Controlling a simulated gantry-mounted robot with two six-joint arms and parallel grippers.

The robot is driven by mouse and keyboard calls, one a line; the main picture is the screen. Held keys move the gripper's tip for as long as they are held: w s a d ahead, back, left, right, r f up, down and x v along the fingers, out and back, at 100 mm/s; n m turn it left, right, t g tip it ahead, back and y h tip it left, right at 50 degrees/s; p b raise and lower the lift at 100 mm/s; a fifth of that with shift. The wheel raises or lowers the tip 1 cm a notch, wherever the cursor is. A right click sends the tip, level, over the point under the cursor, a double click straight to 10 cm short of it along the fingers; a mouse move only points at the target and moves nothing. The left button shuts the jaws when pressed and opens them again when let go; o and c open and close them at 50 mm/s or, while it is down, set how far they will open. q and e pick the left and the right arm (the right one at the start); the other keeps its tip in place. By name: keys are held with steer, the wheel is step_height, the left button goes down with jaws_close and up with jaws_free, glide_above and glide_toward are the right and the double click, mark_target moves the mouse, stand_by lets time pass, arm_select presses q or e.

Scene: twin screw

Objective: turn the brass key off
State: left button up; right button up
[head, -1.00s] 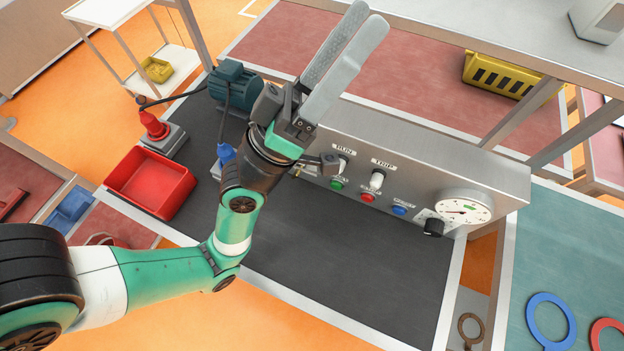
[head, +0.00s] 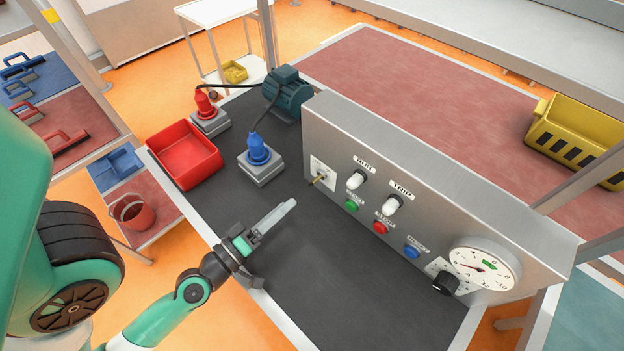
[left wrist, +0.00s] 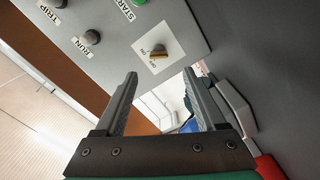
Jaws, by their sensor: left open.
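The brass key (head: 319,179) sticks out of a white plate at the left end of the grey control panel's front. It also shows in the left wrist view (left wrist: 157,50), with small ON and OFF marks beside it; I cannot tell surely which one it points to. My left gripper (head: 278,216) is over the dark mat, in front of the panel and apart from the key. In the left wrist view its two fingers (left wrist: 159,77) are spread and empty, with the key just beyond the tips. My right gripper is not in view.
The panel (head: 335,140) carries RUN and TRIP lamps, green, red and blue buttons, a gauge (head: 484,268) and a black knob (head: 445,283). A blue plug (head: 258,150) on its socket and a red bin (head: 185,155) stand left of the key. The mat (head: 350,280) is largely clear.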

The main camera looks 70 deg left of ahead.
mark_target(310, 184)
arm_select(q)
steer(key=p+x, duration=0.2)
steer(key=x, duration=0.3)
steer(key=p+x, duration=0.3)
steer(key=x, duration=0.1)
steer(key=shift+w+a+r, duration=0.15)
steer(key=shift+w+r, duration=0.1)
steer(key=shift+w, duration=0.1)
steer(key=shift+w+a+f, duration=0.1)
steer(key=shift+w, duration=0.15)
jaws_close()
